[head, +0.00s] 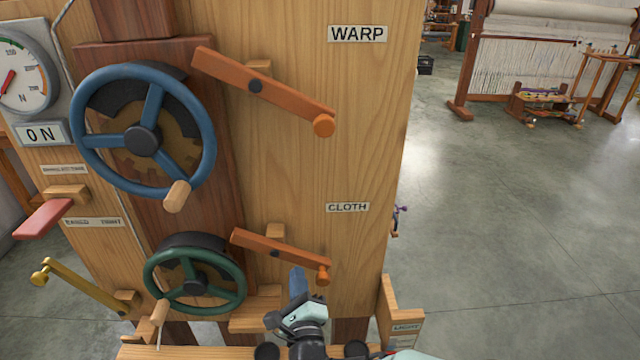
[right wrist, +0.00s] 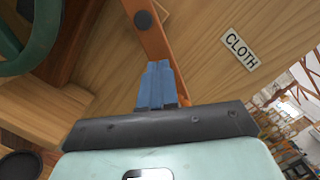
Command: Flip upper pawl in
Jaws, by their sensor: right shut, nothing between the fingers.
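The upper pawl (head: 290,100) is a long orange bar on a dark pivot beside the WARP label. It slopes down to the right to a round orange knob (head: 324,125). Its left end is high, beside the upper right rim of the blue handwheel (head: 78,115), and no contact with the toothed wheel (head: 145,160) behind it shows. My right gripper (head: 297,283) is low, well below the upper pawl, near the knob end of the lower orange pawl (head: 262,246). Its blue fingers (right wrist: 157,85) are shut and empty, with the lower pawl (right wrist: 150,35) behind them. My left gripper is out of view.
A dial (head: 25,75), a red lever (head: 45,218) and a brass lever (head: 85,290) are at left. The wooden panel between the two pawls is largely bare.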

